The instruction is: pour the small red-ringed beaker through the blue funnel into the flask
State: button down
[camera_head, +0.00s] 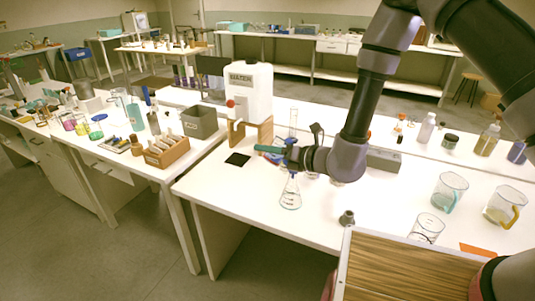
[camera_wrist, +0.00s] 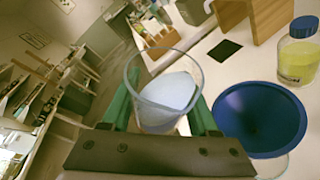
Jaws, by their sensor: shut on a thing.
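My gripper (camera_wrist: 160,108) has two green fingers and is shut on a small clear beaker (camera_wrist: 135,78). The beaker holds a pale bluish-white content, whose surface looks slanted against the rim. I cannot make out a red ring on it. The blue funnel (camera_wrist: 258,118) is just right of the beaker in the wrist view, apart from it, with its wide mouth facing up. In the head view my gripper (camera_head: 271,150) is above the clear conical flask (camera_head: 290,194) near the bench's front edge. There my gripper and arm hide most of the beaker and funnel.
A white water container (camera_head: 250,88) on a wooden stand (camera_head: 265,130) is behind my gripper. A jar of yellow liquid (camera_wrist: 298,58) is close to the funnel. A black square (camera_head: 237,160) lies left. Glass jugs (camera_head: 450,190) and a wooden-topped surface (camera_head: 400,270) are at right.

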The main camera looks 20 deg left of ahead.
jog(key=shift+w+r+m+y, duration=0.1)
jog(key=shift+r+m+y, duration=0.2)
jog(key=shift+m, duration=0.1)
jog(key=shift+f, duration=0.15)
jog(key=shift+f+m+y, duration=0.15)
jog(key=shift+m+y, duration=0.15)
jog(key=shift+m, duration=0.4)
dwell(0.3)
jog(key=shift+r+m+y, duration=0.6)
jog(key=shift+r+m, duration=0.15)
jog(key=shift+m, duration=0.55)
dwell(5.2)
